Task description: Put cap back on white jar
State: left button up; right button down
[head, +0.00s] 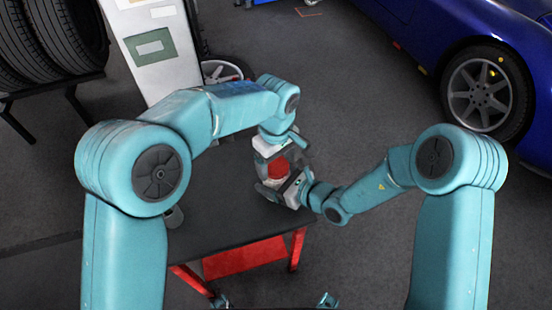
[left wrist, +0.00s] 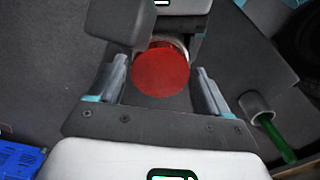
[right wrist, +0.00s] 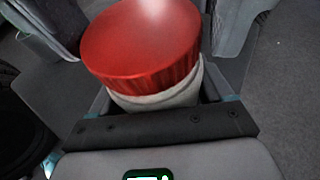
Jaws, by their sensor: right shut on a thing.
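The red cap (head: 279,168) sits over the mouth of the white jar; in the right wrist view the cap (right wrist: 141,42) is on top with a band of the white jar (right wrist: 160,98) below it. I cannot tell whether it is fully seated. My right gripper (head: 291,187) is shut on the jar and holds it above the table. My left gripper (head: 270,165) is open, facing the cap. In the left wrist view its fingers stand on either side of the cap (left wrist: 161,72), with small gaps. Most of the jar's body is hidden by the cap and fingers.
The dark table (head: 225,228) with red legs lies below both grippers. A grey cup (head: 173,217) stands at its left; a green stick (left wrist: 277,138) shows in it in the left wrist view. Tyres (head: 50,40) stand at back left, a blue car (head: 455,50) at right.

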pick_arm(q)
jog(key=c, duration=0.8)
jog(key=m, duration=0.6)
jog(key=shift+m, duration=0.3)
jog(key=o, duration=1.2)
jog(key=shift+r, duration=0.15)
jog(key=shift+r, duration=2.15)
